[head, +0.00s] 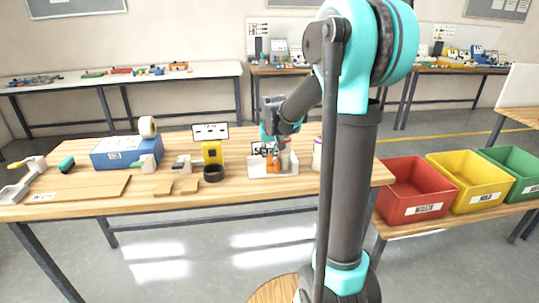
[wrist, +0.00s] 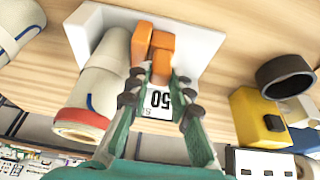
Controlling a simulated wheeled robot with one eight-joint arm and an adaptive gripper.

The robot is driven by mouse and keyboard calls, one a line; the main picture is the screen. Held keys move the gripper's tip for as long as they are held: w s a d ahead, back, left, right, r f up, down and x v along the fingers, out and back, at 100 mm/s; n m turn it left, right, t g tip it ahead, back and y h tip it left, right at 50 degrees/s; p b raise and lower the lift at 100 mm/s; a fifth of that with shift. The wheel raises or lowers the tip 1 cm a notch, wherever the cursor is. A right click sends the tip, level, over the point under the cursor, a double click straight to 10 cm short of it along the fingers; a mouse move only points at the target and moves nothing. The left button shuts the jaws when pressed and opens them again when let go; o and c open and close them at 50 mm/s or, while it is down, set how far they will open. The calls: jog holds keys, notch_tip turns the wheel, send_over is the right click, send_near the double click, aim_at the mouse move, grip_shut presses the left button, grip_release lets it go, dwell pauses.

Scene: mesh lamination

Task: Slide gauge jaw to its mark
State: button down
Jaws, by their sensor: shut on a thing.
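The gauge is a white L-shaped fixture (head: 292,181) near the front right of the wooden table; it also shows in the wrist view (wrist: 200,52). Its orange jaw (wrist: 162,62) sits in front of another orange block (wrist: 141,42). My gripper (wrist: 160,76) is shut on the orange jaw, with a fingertip on each side. The mark on the gauge cannot be made out.
On the other side are a black ring (head: 214,173) and a yellow block device (head: 212,153). A blue box (head: 115,155) stands farther left. Red (head: 411,190), yellow and green bins stand right of the table.

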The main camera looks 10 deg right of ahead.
jog(key=shift+a, duration=2.95)
jog(key=c, duration=1.4)
grip_release()
jog(key=shift+a, duration=0.15)
jog(key=shift+o, duration=0.2)
jog(key=v, duration=1.2)
jog(key=shift+s, duration=0.1)
